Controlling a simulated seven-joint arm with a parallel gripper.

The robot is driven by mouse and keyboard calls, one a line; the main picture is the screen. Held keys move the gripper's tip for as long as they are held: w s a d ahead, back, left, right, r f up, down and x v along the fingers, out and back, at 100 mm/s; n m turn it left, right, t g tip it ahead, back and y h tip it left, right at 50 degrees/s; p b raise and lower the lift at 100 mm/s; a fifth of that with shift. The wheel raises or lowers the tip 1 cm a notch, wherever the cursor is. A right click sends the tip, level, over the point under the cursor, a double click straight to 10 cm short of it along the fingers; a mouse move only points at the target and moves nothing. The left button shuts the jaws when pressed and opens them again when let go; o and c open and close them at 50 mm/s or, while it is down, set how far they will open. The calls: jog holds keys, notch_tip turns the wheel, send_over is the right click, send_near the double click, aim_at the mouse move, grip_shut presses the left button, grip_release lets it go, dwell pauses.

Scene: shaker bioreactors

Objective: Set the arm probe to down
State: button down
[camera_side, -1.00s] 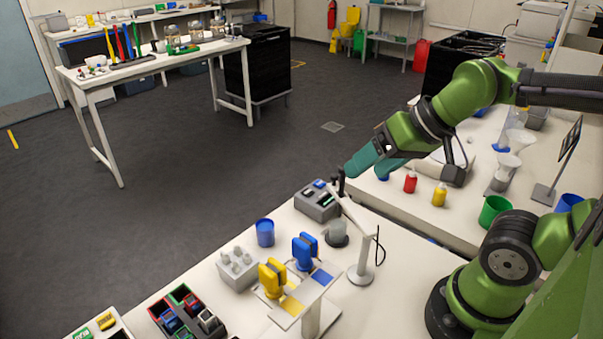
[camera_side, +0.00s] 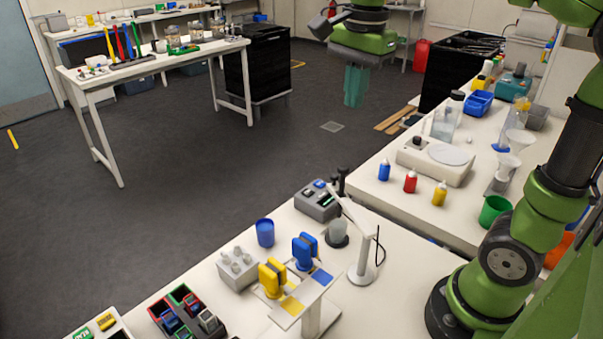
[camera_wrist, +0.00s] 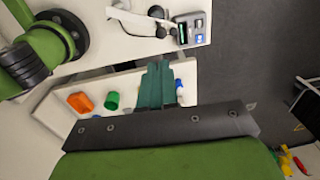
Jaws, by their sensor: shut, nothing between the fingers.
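The arm probe is a white stand (camera_side: 363,262) with a slanted white arm (camera_side: 351,210) rising to the left and a black part (camera_side: 342,181) at its upper end. The arm looks tilted up above a clear beaker (camera_side: 337,228) on a round dark base. My gripper (camera_side: 356,100) hangs high above the floor behind the benches, fingers pointing down, shut and empty, well apart from the probe. In the wrist view my teal fingers (camera_wrist: 158,68) are together, and the white stand (camera_wrist: 140,25) shows at the top.
A grey box with a display (camera_side: 317,201) stands beside the probe. A blue cup (camera_side: 265,232), a grey tube rack (camera_side: 238,268) and yellow and blue devices (camera_side: 273,277) stand nearer. The right bench holds several bottles (camera_side: 410,181), a white scale-like device (camera_side: 436,160) and a green cup (camera_side: 494,210).

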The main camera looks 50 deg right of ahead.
aim_at(345, 169)
jog(key=f, duration=1.3)
jog(key=shift+w+d, duration=0.15)
jog(key=shift+w, duration=0.25)
notch_tip(345, 169, down, 5)
jog(key=shift+f, duration=0.1)
